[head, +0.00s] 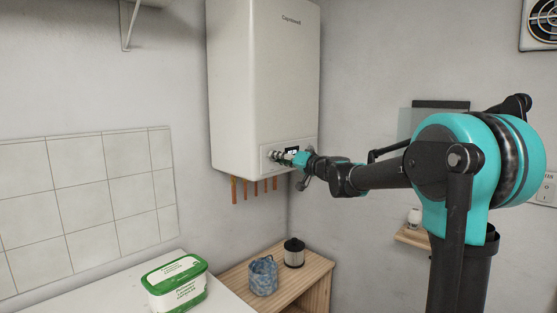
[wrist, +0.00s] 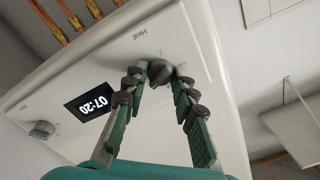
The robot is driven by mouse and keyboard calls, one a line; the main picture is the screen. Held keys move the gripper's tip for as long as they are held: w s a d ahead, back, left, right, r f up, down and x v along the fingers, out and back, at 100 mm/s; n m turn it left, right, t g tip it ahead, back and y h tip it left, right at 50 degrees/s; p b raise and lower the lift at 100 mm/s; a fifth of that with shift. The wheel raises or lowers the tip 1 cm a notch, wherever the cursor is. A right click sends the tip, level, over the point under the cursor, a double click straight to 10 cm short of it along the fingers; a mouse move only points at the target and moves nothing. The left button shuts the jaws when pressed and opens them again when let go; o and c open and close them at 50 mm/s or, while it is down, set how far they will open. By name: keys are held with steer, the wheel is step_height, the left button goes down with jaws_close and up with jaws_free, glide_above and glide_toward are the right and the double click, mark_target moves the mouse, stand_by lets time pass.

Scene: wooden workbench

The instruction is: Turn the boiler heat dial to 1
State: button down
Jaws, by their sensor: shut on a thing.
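The white boiler (head: 265,80) hangs on the wall, with its control panel low on the front. In the wrist view the panel appears turned over. The grey heat dial (wrist: 160,72) sits by small lettering that seems to read HEAT. My gripper (wrist: 161,71) has its two green-padded fingers on either side of this dial, shut on it. In the head view my gripper (head: 281,157) reaches the panel from the right and partly covers it. The dial's pointer and most scale numbers are too small to read.
A lit display (wrist: 90,104) shows 07:20, with a second dial (wrist: 42,130) beyond it. Copper pipes (head: 254,188) come out below the boiler.

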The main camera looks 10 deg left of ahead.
steer(key=c, duration=1.2)
jaws_free()
steer(key=v, duration=1.2)
steer(key=shift+s, duration=0.1)
